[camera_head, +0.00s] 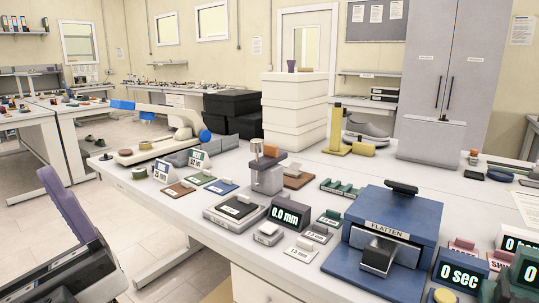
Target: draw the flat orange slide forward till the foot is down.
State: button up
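A small orange piece (271,150) sits on top of a grey gauge stand (267,180) near the middle of the table. It looks like the flat orange slide, but its travel is too small to read. In front of the stand is a base with a dark plate (238,208). A display beside it (288,216) reads 0.0 mm. The foot is too small to make out, so I cannot tell whether it is up or down.
Purple (66,205) and dark shapes fill the lower left.

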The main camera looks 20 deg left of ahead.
aim_at(271, 156)
jog(key=i+l, duration=0.2)
jog(key=i, duration=0.3)
jog(key=i+l, duration=0.25)
jog(key=i, duration=0.3)
